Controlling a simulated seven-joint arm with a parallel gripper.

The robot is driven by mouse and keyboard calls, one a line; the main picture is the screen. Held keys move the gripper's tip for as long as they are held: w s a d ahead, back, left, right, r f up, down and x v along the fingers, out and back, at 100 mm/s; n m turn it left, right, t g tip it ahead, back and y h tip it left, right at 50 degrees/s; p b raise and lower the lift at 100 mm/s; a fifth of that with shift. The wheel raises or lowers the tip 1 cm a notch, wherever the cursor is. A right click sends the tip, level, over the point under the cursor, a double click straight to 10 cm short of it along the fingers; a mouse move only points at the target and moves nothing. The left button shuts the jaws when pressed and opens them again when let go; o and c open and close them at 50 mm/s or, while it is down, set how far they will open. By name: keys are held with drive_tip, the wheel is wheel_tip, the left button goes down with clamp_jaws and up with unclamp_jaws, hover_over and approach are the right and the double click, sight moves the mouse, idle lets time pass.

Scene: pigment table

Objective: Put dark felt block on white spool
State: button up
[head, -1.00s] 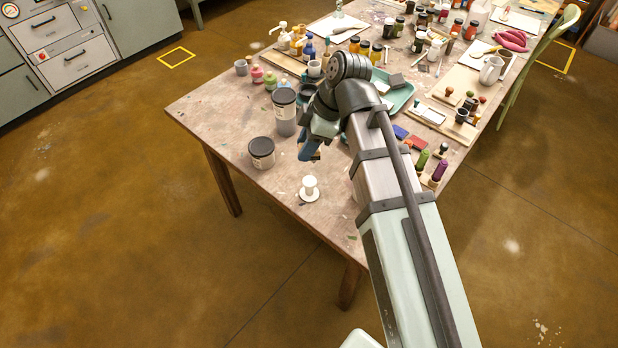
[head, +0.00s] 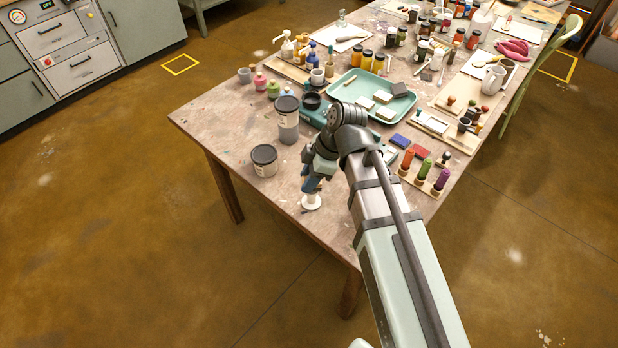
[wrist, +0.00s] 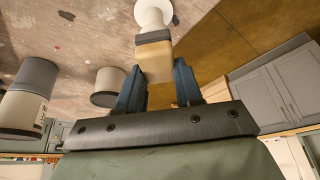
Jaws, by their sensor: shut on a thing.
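My gripper (wrist: 157,80) is shut on the dark felt block (wrist: 154,54), which is between its two blue fingers in the wrist view. The block has a tan body with a dark strip at its far end. The white spool (wrist: 153,12) shows just beyond that dark end, partly covered by it. In the head view, my gripper (head: 311,184) points down right above the white spool (head: 311,203), near the table's front edge. The block is hard to make out there. I cannot tell whether the block touches the spool.
A dark-lidded jar (head: 265,162) and a taller grey jar (head: 287,122) stand left of my gripper. A green tray (head: 345,91) with blocks lies behind the arm. Stamps on a wooden rack (head: 424,184) stand to the right.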

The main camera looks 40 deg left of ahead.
drive_tip(key=shift+f, duration=0.35)
drive_tip(key=shift+f, duration=0.1)
drive_tip(key=o, duration=1)
drive_tip(key=v, duration=1.2)
